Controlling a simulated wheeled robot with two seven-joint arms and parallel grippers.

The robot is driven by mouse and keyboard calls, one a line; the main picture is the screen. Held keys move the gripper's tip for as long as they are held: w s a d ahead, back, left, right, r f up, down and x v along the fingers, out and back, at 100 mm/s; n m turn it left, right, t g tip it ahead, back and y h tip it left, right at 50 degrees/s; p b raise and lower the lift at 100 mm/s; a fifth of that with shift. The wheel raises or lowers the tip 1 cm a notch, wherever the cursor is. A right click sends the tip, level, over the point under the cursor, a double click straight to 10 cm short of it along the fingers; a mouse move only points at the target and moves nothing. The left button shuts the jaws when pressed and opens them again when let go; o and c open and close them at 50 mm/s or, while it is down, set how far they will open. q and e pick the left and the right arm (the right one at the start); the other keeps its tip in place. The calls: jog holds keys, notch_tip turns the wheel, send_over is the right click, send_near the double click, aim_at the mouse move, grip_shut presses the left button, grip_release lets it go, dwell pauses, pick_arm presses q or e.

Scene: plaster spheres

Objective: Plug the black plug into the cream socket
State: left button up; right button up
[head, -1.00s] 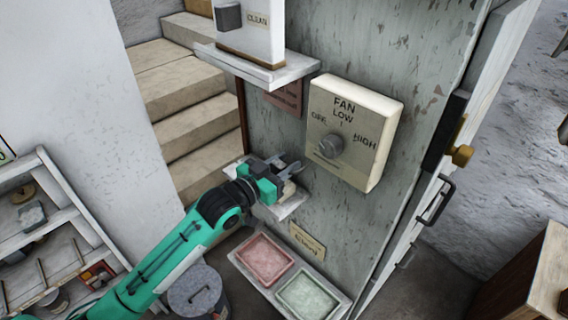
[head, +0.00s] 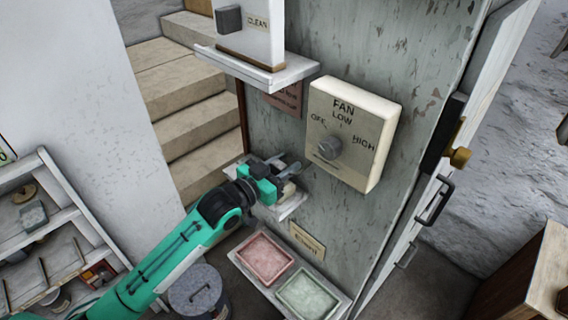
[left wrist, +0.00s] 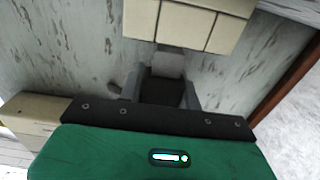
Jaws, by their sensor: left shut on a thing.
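My left gripper (head: 284,170) reaches in from the left to a small wall shelf (head: 290,208) below and left of the fan panel. In the left wrist view its grey fingers (left wrist: 161,88) are shut on a dark block, which looks like the black plug (left wrist: 163,91). In the head view the gripper mostly hides the plug. A cream block (left wrist: 190,22) with dark seams lies just beyond the fingers in the left wrist view; I cannot tell whether it is the cream socket. My right gripper is not in view.
The cream fan panel (head: 352,135) with a grey knob sticks out close right of the gripper. A white shelf (head: 262,70) juts out above. Red (head: 264,257) and green (head: 307,293) trays sit below. A lidded bin (head: 196,291) stands on the floor.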

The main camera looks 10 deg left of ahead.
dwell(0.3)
pick_arm(q)
jog(key=shift+f, duration=0.55)
dwell(0.5)
jog(key=shift+f+b, duration=0.45)
jog(key=shift+f, duration=0.15)
jog(key=shift+f, duration=0.4)
jog(key=o, duration=1.1)
jog(key=shift+c, duration=0.2)
